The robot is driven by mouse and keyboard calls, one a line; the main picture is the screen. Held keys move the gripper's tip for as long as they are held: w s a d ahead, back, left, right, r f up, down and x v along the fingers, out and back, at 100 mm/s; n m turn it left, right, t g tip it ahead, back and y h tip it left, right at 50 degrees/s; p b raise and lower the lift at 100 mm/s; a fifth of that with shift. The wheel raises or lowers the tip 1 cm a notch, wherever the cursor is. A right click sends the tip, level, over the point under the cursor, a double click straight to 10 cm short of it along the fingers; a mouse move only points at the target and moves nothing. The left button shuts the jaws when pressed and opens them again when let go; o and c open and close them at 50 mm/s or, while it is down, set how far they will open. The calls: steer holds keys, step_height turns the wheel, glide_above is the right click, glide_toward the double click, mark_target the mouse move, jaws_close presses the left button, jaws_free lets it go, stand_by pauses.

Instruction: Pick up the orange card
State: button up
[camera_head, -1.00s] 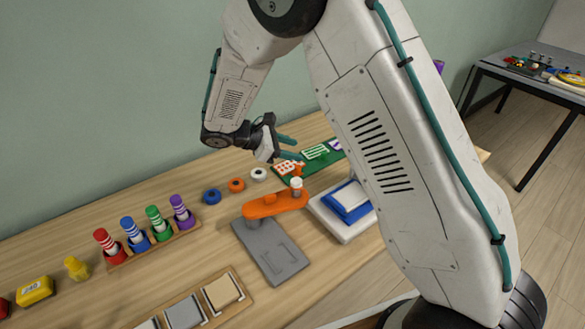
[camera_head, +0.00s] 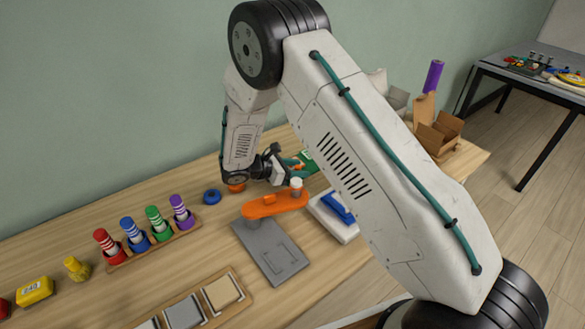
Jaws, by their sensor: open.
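In the head view my gripper (camera_head: 297,168) is open, its teal fingers low over the left end of a green mat (camera_head: 311,163). The orange card, seen earlier on that end of the mat, is now mostly or wholly behind my gripper. I cannot tell whether the fingers touch it or stand around it.
An orange-armed grey device (camera_head: 272,248) with a white knob (camera_head: 296,183) stands just in front of my gripper. A white tray with a blue piece (camera_head: 338,207) is to its right. A blue ring (camera_head: 212,197) and marker rack (camera_head: 153,245) are left. Cardboard boxes (camera_head: 440,133) stand at the right end.

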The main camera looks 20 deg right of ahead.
steer(key=shift+d, duration=0.2)
jaws_close()
